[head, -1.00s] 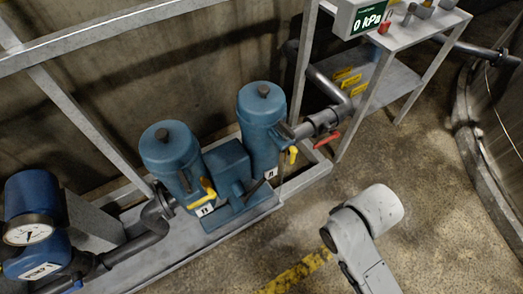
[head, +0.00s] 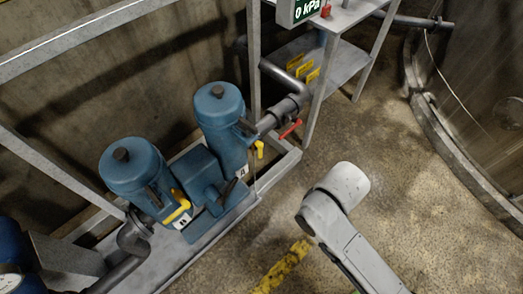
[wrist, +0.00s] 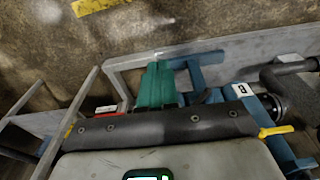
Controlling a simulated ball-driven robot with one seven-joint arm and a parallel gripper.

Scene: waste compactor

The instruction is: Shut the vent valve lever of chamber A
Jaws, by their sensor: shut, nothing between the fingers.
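Two blue cylinders stand on a grey skid in the head view. The right one (head: 221,118), labelled A, has a short yellow lever (head: 259,149) hanging down at its lower right. The left one (head: 134,170) has a longer slanted yellow lever (head: 178,208); its label is too small to read surely. A red lever (head: 291,129) sits on the pipe right of chamber A. In the wrist view my gripper's green fingers (wrist: 157,72) are together and empty, above the skid. A yellow lever (wrist: 275,130) beside label B lies to their right. My gripper is outside the head view.
A grey stand (head: 340,17) with a 0 kPa display (head: 305,9) is at the top. Metal frame posts rise around the cylinders. A large round tank (head: 475,90) is at right. Concrete floor (head: 385,165) with a yellow stripe (head: 282,266) is open in front.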

